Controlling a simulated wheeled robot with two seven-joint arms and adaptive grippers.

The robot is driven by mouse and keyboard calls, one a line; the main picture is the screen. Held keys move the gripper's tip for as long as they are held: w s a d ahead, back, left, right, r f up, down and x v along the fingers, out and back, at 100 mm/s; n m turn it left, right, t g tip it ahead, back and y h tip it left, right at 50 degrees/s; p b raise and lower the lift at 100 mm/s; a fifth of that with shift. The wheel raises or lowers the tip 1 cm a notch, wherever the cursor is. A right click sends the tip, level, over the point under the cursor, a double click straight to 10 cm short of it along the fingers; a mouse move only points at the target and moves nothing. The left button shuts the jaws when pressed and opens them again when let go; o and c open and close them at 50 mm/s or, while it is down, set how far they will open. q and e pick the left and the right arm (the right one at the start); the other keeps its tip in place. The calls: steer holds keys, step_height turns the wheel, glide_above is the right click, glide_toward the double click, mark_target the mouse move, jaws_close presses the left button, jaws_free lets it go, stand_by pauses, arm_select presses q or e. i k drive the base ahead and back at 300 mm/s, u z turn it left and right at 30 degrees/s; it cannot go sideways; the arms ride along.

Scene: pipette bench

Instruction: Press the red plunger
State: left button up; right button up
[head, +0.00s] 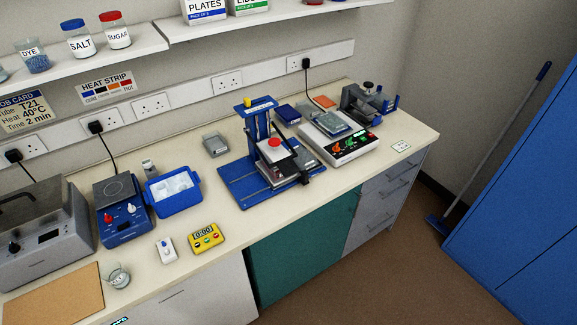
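The red plunger (274,142) is a small red round cap. It sits on top of a pale block (275,152) in the blue press stand (238,186) near the middle of the bench. The stand has an upright blue column with a yellow knob (247,102) on top, and a black bar (307,160) at its right side. Nothing touches the red cap from above. Neither of my grippers shows in the head view.
A yellow timer (205,238) lies in front. A shelf (270,20) overhangs the back.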

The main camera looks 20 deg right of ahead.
mark_target(274, 142)
steer(key=k, duration=1.3)
steer(key=z, duration=0.8)
steer(key=i, duration=1.45)
steer(key=u, duration=0.8)
steer(key=i, duration=0.3)
steer(key=u, duration=0.4)
